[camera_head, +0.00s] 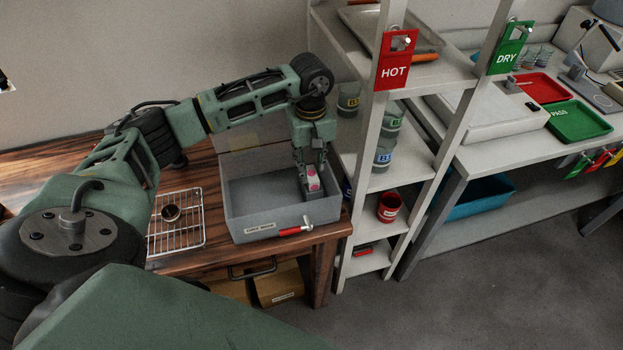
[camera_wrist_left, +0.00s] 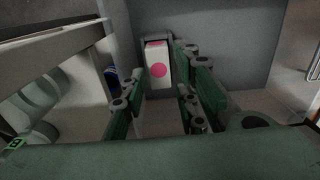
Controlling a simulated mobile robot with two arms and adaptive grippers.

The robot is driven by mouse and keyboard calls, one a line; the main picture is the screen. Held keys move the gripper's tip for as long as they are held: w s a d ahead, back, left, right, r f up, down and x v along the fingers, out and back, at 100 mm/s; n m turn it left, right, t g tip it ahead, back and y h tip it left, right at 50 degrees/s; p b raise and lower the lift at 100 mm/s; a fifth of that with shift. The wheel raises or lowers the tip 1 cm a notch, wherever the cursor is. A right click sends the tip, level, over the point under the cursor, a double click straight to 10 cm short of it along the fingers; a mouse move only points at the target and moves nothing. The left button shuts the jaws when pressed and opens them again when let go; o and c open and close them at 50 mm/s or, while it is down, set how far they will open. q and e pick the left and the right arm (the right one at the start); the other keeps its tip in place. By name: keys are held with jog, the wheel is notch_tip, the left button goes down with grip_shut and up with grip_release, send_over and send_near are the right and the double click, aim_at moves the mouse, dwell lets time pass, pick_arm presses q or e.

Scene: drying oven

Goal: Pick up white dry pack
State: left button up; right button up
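The white dry pack (camera_head: 313,181), with pink round marks, is inside the grey bin (camera_head: 240,212) at its right side. My left gripper (camera_head: 312,178) reaches down into the bin with its fingers around the pack. In the left wrist view the pack (camera_wrist_left: 157,72) shows its pink dot between the two green fingers (camera_wrist_left: 158,95). The fingers stand on either side of it, close to its sides. I cannot tell whether both press on it, or whether it rests on the bin floor. My right gripper is not in view.
The bin stands on a wooden table (camera_head: 190,262) beside a wire rack (camera_head: 190,232) with a small round dish. A red-handled tool (camera_head: 292,230) is at the bin's front. The white shelf post (camera_head: 370,140) and shelves with beakers stand close on the right.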

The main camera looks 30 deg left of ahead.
aim_at(311, 173)
pick_arm(q)
notch_tip(311, 173, down, 3)
jog(key=shift+w+r, duration=0.15)
jog(key=shift+f, duration=0.35)
jog(key=shift+c, duration=0.3)
jog(key=c, duration=0.6)
grip_shut()
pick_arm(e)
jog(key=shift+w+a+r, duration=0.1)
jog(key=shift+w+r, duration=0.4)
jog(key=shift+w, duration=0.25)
